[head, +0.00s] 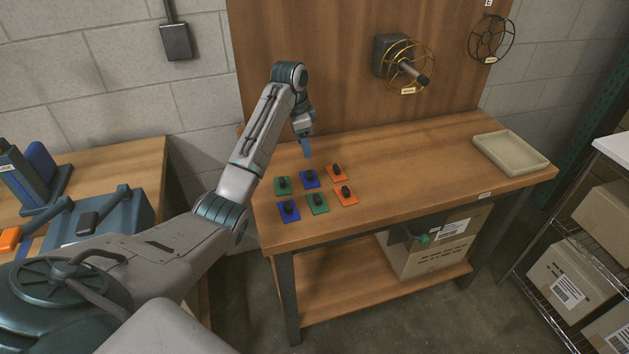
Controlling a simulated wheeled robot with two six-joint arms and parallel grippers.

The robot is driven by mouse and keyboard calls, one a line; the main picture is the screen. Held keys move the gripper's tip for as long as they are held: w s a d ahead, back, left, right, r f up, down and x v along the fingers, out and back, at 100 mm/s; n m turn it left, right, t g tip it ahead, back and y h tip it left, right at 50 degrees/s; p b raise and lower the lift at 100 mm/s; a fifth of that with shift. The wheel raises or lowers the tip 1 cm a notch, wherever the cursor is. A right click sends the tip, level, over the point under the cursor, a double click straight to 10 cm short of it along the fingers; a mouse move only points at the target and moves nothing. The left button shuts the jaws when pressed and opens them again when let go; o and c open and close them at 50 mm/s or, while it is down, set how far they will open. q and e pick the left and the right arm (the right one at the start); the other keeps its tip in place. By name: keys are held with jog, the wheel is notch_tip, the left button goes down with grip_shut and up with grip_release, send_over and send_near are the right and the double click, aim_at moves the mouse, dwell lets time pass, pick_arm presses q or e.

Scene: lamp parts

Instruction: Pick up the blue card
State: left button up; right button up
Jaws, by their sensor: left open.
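Two blue cards lie on the wooden workbench, each with a small dark knob-like piece on top. One blue card (312,184) is in the back row, between a green and an orange card. The other blue card (291,217) is at the front left of the group. My left gripper (307,153) is open and empty, pointing down over the bench just behind the back blue card. It is apart from the cards; its exact height is hard to tell. My right gripper is not in view.
Green cards (321,210) and orange cards (349,199) lie close beside the blue ones. A beige tray (541,168) sits at the bench's right end. Wire-cage lamp parts (432,66) hang on the back panel. The bench between cards and tray is clear.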

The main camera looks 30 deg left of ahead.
aim_at(309, 173)
pick_arm(q)
jog(key=f, duration=0.3)
jog(key=shift+w+d+f+p, duration=0.1)
jog(key=shift+d+f+p, duration=0.1)
jog(key=shift+f+p, duration=0.15)
jog(key=shift+f, duration=0.6)
jog(key=f, duration=0.1)
jog(key=f+p, duration=0.1)
jog(key=f, duration=0.2)
jog(key=shift+w+d+f+p, duration=0.2)
jog(key=shift+d+f+p, duration=0.05)
jog(key=shift+d+p, duration=0.05)
jog(key=shift+f, duration=0.5)
jog(key=c, duration=1)
